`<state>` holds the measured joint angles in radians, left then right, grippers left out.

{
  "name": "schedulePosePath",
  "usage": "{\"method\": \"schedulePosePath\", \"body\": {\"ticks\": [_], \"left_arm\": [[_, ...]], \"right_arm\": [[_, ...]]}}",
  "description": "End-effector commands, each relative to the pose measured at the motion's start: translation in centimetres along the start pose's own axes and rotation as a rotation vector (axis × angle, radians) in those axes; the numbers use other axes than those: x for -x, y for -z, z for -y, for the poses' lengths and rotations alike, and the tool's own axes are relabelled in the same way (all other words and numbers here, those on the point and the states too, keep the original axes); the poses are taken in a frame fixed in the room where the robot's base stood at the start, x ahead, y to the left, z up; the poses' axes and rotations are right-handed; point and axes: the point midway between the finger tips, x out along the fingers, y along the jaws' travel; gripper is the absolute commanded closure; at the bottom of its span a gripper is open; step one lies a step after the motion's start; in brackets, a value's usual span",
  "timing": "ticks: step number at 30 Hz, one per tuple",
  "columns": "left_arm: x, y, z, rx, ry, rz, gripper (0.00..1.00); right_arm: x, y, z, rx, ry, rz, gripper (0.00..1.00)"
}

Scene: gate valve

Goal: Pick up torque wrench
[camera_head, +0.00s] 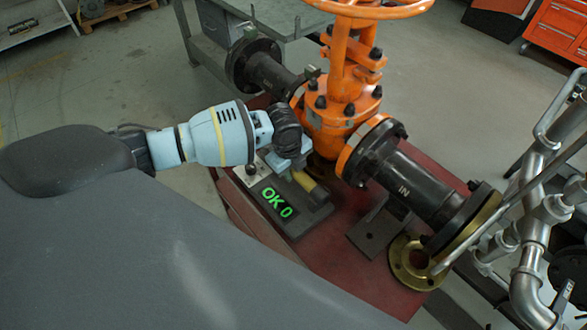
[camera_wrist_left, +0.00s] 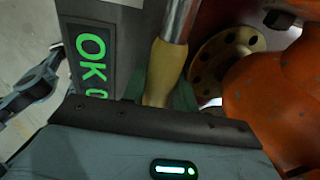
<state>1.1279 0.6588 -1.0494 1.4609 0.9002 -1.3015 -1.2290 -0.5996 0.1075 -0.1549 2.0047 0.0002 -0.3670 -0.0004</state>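The torque wrench (camera_head: 305,181) shows in the head view as a short yellow handle beside the block with the green "OK 0" display. In the left wrist view the wrench (camera_wrist_left: 166,62) has a tan-yellow handle and a shiny metal shaft. My left gripper (camera_head: 290,163) is right at the handle in the head view. In the left wrist view dark green pieces, apparently its fingers, lie on both sides of the handle (camera_wrist_left: 160,94). Whether they touch it is not clear. The gripper body hides the handle's near end. My right gripper is not in view.
The display block (camera_head: 279,205) stands on a red table (camera_head: 350,270). The orange gate valve (camera_head: 338,110) and its black pipe (camera_head: 418,190) stand close behind and to the right. A brass flange (camera_head: 412,265) lies at the right. Steel piping (camera_head: 530,240) rises at the far right.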

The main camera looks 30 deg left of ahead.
Motion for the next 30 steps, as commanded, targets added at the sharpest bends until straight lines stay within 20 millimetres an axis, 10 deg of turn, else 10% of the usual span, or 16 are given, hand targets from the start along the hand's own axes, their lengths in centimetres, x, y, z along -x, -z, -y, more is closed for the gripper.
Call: {"method": "schedulePosePath", "body": {"ticks": [6,30], "left_arm": [[0.0,0.0,0.0,0.000,0.000,0.000,1.00],[3.1,-0.1,0.8,0.000,0.009,0.001,1.00]], "right_arm": [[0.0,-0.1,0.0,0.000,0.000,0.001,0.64],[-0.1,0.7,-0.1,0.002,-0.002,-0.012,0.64]]}}
